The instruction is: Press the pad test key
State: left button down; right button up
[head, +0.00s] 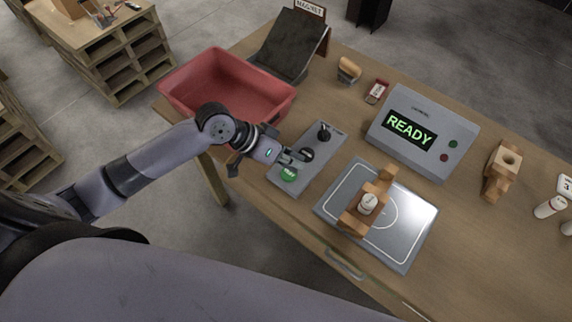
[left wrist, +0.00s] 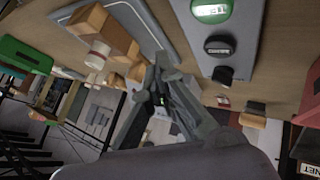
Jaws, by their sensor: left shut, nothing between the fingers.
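A grey key panel (head: 322,143) lies on the table in the head view. It bears a green key (head: 289,174), a black key (head: 307,154) and a black knob (head: 323,133). In the left wrist view, the green key (left wrist: 212,10) and the black key (left wrist: 220,46) show at the upper right; the black key's pale lettering seems to read TEST. My left gripper (head: 302,157) is shut and empty, close by the black key in the head view; contact cannot be told. Its fingers (left wrist: 164,66) show beside the panel in the wrist view. My right gripper is not in view.
A metal plate (head: 415,220) with a wooden holder (head: 379,187) and white cylinder (head: 368,204) lies right of the panel. A console (head: 455,122) reading READY stands behind it. A red bin (head: 190,75) sits at the left, a dark sloped tray (head: 290,45) behind.

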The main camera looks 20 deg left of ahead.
pick_arm(q)
jog(key=shift+n+h, duration=0.4)
jog(key=w+a+r, duration=0.2)
jog(key=r, duration=0.1)
jog(key=shift+w+a+r, duration=0.2)
jog(key=shift+w+r, duration=0.05)
jog(key=shift+w, duration=0.15)
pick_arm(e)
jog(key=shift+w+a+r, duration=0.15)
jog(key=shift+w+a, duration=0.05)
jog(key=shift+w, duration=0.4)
pick_arm(q)
jog(key=b, duration=0.7)
send_over(289, 174)
jog(key=w, duration=0.1)
jog(key=f, duration=0.6)
jog(key=shift+a+f, duration=0.35)
jog(key=shift+f, duration=0.05)
jog(key=shift+f+b, duration=0.45)
jog(key=shift+f, duration=0.6)
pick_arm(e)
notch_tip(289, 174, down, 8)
pick_arm(q)
jog(key=shift+f, duration=0.4)
